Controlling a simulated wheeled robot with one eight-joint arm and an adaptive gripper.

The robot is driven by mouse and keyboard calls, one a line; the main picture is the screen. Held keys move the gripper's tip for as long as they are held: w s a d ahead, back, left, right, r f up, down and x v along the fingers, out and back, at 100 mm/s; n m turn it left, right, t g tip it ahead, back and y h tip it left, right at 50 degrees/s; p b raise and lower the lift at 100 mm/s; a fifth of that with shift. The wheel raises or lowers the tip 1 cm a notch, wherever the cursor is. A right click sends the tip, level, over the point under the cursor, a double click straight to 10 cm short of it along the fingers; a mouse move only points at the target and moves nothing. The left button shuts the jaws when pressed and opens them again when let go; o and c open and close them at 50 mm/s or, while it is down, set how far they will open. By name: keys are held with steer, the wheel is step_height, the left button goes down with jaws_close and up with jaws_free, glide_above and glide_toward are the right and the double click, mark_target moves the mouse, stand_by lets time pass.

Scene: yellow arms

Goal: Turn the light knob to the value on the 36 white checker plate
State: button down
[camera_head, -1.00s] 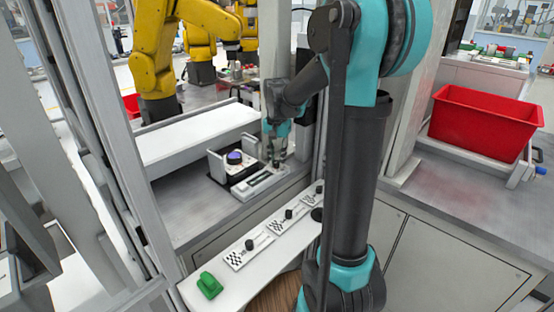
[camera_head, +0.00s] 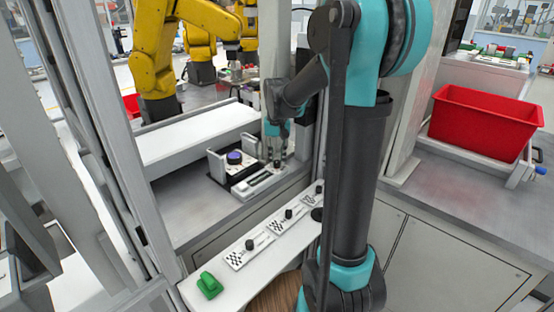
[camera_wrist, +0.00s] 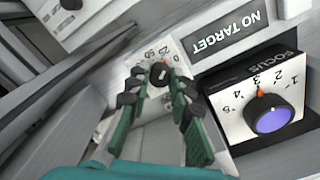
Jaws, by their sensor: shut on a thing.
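In the wrist view my gripper (camera_wrist: 158,96) has its teal fingers with black tips closed around a small black knob (camera_wrist: 160,74). The knob sits on a white plate with a printed scale where 0, 25 and 50 show; a red mark is at its edge. That this is the light knob I cannot read. In the head view my gripper (camera_head: 275,160) is low over the device, and the knob is hidden there. White plates with checker patterns (camera_head: 236,258) lie on the white shelf; their numbers are too small to read.
A FOCUS panel with a blue-purple knob (camera_wrist: 274,121) stands close beside my gripper, below a NO TARGET display (camera_wrist: 229,33). A green object (camera_head: 209,285) sits at the shelf's front end. A grey post rises right of the device. A red bin (camera_head: 485,125) stands far right.

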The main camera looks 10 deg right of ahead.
mark_target(277, 161)
steer(key=shift+n, duration=1.2)
steer(key=c, duration=1.3)
jaws_free()
steer(key=shift+c, duration=0.2)
step_height(277, 161, up, 12)
steer(key=shift+s, duration=0.1)
